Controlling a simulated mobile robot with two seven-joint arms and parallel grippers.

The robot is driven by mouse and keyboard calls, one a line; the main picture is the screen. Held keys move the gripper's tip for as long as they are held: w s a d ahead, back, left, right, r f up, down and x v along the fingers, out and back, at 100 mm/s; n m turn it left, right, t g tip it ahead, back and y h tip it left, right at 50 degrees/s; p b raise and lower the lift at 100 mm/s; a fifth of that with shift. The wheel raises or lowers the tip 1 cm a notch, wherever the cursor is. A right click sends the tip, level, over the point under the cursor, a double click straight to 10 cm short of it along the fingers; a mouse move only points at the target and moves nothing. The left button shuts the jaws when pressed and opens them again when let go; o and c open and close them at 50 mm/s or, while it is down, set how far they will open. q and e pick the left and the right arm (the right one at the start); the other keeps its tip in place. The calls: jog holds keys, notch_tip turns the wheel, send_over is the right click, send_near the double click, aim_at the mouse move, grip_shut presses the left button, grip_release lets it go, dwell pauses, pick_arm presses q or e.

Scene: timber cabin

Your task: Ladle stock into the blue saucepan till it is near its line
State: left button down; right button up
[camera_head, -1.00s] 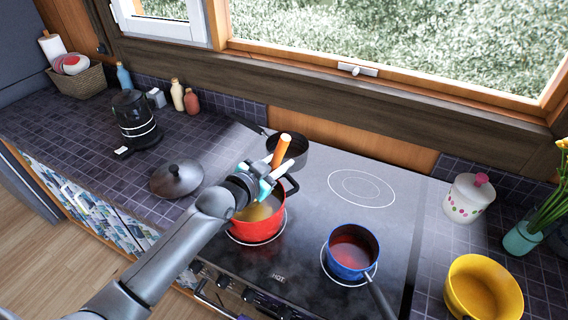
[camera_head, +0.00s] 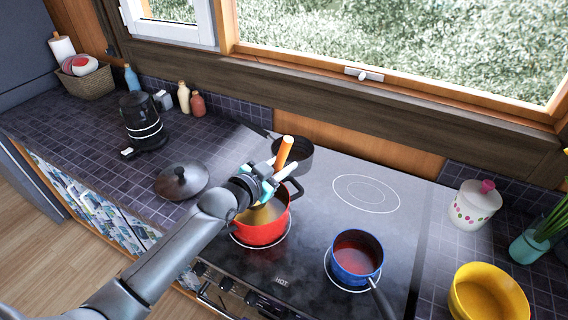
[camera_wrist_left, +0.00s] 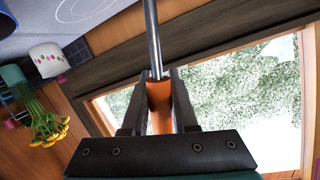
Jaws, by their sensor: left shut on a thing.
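The blue saucepan (camera_head: 374,270) stands on the front right ring of the hob, with reddish liquid inside and its handle toward the front. The red pot (camera_head: 262,234) stands on the front left ring with yellowish-brown stock in it. My left gripper (camera_head: 268,181) is above the red pot, shut on the orange handle of the ladle (camera_head: 285,152). In the left wrist view the fingers (camera_wrist_left: 159,88) clasp this handle, and a metal shaft (camera_wrist_left: 153,40) runs from it. The ladle's bowl is not clearly visible. My right gripper is not in view.
A dark pan (camera_head: 298,160) stands behind the red pot, close to the ladle. A dark lid (camera_head: 183,184) lies left of the hob. A yellow pot (camera_head: 488,297) and a white jar (camera_head: 474,208) stand on the right counter. The back right ring (camera_head: 366,193) is empty.

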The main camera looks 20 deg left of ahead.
pick_arm(q)
jog(key=shift+d, duration=0.15)
jog(key=shift+s+d+f+m+y+p, duration=0.15)
jog(key=shift+d+f+m+p, duration=0.15)
jog(key=shift+d, duration=0.15)
jog(key=shift+d+f+m+y+p, duration=0.15)
jog(key=shift+d+f+m, duration=0.15)
jog(key=shift+d, duration=0.2)
jog(key=shift+s+d+f+m+y+p, duration=0.1)
jog(key=shift+d+f+m+p, duration=0.15)
jog(key=shift+d, duration=0.2)
jog(key=shift+r, duration=0.2)
notch_tip(320, 180, up, 10)
jog(key=p, duration=0.5)
jog(key=shift+f, duration=0.15)
dwell(0.3)
